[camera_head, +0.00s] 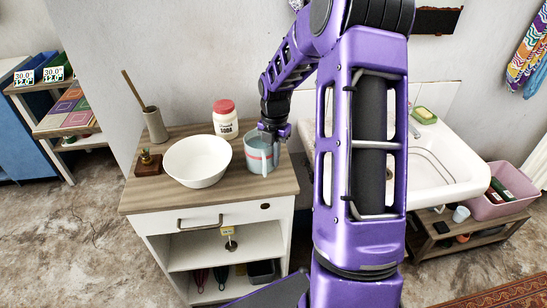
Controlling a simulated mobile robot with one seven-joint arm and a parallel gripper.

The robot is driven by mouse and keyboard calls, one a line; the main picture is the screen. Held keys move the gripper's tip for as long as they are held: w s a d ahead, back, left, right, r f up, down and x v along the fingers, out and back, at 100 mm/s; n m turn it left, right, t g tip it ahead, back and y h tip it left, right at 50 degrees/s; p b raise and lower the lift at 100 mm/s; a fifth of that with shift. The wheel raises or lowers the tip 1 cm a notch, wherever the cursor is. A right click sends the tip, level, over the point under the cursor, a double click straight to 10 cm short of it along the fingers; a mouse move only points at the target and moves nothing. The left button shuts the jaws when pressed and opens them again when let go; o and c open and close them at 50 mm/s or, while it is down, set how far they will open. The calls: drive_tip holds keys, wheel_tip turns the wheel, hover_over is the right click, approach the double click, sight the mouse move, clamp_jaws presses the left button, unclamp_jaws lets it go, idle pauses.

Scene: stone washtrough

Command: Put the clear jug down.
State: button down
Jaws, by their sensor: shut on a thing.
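The clear jug (258,158) is a see-through, bluish vessel with a red mark and a handle. It is at the right part of the wooden cabinet top (229,193), just right of a white bowl. My gripper (270,137) is at the jug's upper right rim and is shut on it. The fingertips are small and partly hidden in this view. The jug looks upright. I cannot tell whether its base touches the cabinet top.
The white bowl (197,161) stands close left of the jug. A red-lidded soda jar (225,120) stands behind. A white sink (440,170) lies right.

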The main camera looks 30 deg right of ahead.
drive_tip(key=c, duration=1)
unclamp_jaws()
drive_tip(key=shift+f, duration=0.1)
wheel_tip(320, 180, up, 12)
drive_tip(key=shift+s+r+p, duration=0.15)
drive_tip(key=shift+r+p, duration=0.05)
drive_tip(key=shift+p, duration=0.65)
drive_tip(key=shift+d, duration=0.15)
